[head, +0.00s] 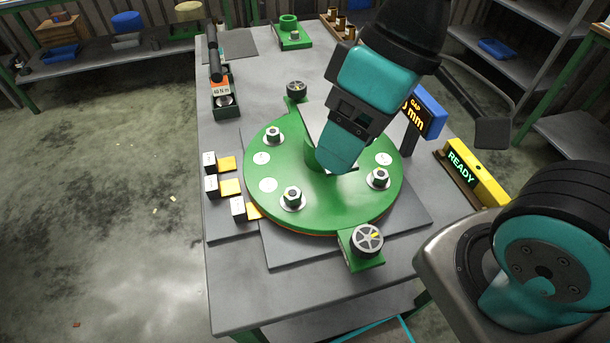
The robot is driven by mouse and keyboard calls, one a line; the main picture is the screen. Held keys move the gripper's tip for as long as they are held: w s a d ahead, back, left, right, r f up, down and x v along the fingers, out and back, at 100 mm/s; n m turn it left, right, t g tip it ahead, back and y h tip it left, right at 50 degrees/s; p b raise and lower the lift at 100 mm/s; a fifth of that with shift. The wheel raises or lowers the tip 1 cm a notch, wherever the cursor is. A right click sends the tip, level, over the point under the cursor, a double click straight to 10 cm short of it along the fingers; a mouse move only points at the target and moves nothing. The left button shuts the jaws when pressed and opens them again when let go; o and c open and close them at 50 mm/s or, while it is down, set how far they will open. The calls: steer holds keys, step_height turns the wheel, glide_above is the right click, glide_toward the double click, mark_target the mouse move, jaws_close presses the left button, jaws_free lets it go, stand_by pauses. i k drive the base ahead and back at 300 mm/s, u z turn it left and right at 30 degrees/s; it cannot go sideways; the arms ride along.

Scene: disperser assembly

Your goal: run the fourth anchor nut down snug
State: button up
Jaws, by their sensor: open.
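The round green disperser plate (330,212) lies on the table. Three anchor nuts on pale washers show on it: a back-left nut (297,144), a front-left nut (292,198) and a right nut (378,177). No fourth nut can be seen; my wrist covers the back right of the plate. My gripper (340,150) is over the plate's middle, in front of the green central hub (312,156). It is open, its fingertips are not clearly distinguishable, and nothing shows held in it. I cannot tell its height above the plate.
A front dial (367,240) and a back dial (297,88) stand at the plate's edge. A blue gap display (427,110) and a yellow READY sign (474,172) stand at right. Several white-and-yellow blocks (228,187) line the left. The table's front (285,295) is clear.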

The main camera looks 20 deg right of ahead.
mark_target(292, 196)
steer(key=u, duration=0.8)
steer(key=k, duration=0.45)
steer(key=u, duration=0.65)
